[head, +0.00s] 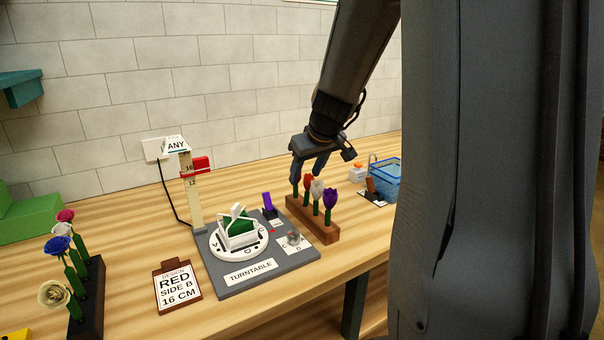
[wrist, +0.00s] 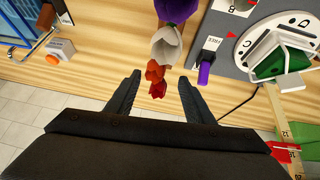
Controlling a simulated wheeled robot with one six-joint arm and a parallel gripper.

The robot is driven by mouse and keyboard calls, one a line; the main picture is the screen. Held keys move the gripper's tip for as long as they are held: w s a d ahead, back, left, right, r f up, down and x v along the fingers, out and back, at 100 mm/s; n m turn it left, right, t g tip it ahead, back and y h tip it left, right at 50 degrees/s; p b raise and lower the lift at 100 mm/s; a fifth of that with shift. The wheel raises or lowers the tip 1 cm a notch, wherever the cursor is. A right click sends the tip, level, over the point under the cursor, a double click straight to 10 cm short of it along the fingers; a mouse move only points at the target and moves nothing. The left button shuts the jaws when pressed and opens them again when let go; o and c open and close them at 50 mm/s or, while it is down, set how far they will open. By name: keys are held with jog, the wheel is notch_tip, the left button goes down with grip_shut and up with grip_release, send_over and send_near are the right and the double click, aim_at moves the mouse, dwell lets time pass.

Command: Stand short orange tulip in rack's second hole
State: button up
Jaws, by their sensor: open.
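The brown wooden rack (head: 321,233) stands on the table right of the turntable and holds several tulips upright. A purple tulip (head: 330,197) is at its near end, then a white tulip (head: 317,188) and a red-orange tulip (head: 308,182). In the wrist view the purple (wrist: 176,8), white (wrist: 166,45) and red-orange (wrist: 155,70) heads line up, with a small orange-red head (wrist: 158,90) at the end between my fingers. My gripper (head: 308,172) is open above the rack's far end; its fingers (wrist: 159,78) are on either side of the orange-red heads, apart from them. The rack holes are hidden.
A grey turntable board (head: 225,284) with a white basket and a purple marker is left of the rack. A height post (head: 191,190) stands behind it. A blue basket (head: 386,182) is to the right. A rose rack (head: 90,305) and sign (head: 177,290) are at left.

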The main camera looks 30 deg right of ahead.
jog(key=shift+p+v, duration=1.7)
jog(key=shift+v, duration=1.5)
jog(key=o, duration=0.6)
